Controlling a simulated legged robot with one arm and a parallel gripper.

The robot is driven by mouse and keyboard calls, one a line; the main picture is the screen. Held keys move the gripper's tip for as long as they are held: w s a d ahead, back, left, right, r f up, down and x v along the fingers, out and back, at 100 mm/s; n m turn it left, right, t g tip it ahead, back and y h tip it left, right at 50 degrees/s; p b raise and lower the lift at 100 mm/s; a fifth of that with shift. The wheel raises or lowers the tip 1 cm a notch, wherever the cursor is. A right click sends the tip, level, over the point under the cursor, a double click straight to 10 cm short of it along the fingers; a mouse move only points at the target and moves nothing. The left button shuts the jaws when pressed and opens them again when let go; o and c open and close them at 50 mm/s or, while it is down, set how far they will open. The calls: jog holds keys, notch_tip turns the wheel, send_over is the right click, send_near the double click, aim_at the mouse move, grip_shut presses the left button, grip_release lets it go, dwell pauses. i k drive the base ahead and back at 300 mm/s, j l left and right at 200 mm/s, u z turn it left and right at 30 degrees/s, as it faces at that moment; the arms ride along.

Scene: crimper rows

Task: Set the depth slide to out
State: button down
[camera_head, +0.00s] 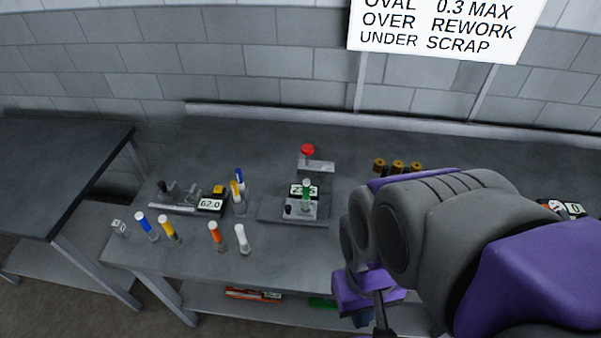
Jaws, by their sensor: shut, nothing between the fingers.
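I cannot make out which part is the depth slide. My gripper (380,318) is shut and empty at the lower right, in front of the bench edge and apart from both devices.
Blue, yellow, orange and white capped pieces (215,234) stand along the bench front. Brown cylinders (397,167) stand at the back. A sign (440,30) hangs above. A dark table (60,170) is at the left. My arm hides the bench's right part.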

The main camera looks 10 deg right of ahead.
aim_at(301, 206)
jog(key=i+j+z, duration=0.1)
jog(key=j+z, duration=0.25)
jog(key=j, duration=0.25)
jog(key=j+z, duration=0.4)
jog(key=j, duration=0.15)
jog(key=j+z, duration=0.35)
jog(key=j, duration=0.3)
